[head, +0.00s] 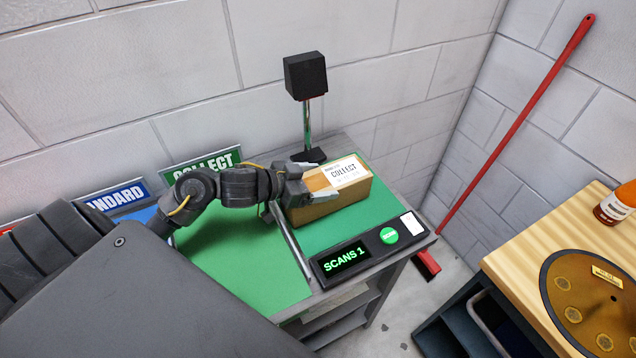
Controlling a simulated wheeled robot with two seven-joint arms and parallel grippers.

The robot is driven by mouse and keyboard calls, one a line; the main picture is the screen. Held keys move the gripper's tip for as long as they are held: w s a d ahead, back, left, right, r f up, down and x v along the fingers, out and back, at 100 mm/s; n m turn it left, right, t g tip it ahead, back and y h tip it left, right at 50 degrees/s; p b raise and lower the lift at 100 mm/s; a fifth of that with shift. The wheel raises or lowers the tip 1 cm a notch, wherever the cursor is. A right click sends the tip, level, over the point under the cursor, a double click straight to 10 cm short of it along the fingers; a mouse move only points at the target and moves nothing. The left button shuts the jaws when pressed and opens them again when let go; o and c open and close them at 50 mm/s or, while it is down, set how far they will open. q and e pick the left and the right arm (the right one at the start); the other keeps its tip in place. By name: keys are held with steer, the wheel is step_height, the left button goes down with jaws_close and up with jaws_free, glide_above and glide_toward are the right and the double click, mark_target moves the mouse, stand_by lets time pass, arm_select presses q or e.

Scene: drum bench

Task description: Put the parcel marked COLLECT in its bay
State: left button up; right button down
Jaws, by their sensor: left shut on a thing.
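The parcel (335,207) is a brown box with a white label reading COLLECT on top. It is at the right green section (345,228) of the bench, below the black scanner head; I cannot tell whether it touches the surface. My left gripper (312,196) is shut on the parcel's left end. The COLLECT bay (225,262) is a green area left of a grey divider, with a green COLLECT sign (203,166) behind it, partly hidden by my arm. My right gripper is not in view.
A black scanner (305,76) stands on a post behind the parcel. A front panel (365,250) reads SCANS 1. A blue STANDARD sign (115,196) is further left. A grey divider (290,243) separates the green areas. A red broom (510,130) and wooden table (520,258) are at right.

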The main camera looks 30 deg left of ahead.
arm_select(q)
steer(key=o, duration=1)
steer(key=shift+f, duration=0.2)
steer(key=o, duration=0.4)
steer(key=shift+o, duration=0.2)
steer(key=shift+r, duration=0.2)
steer(key=v, duration=1.2)
steer(key=shift+b, duration=0.35)
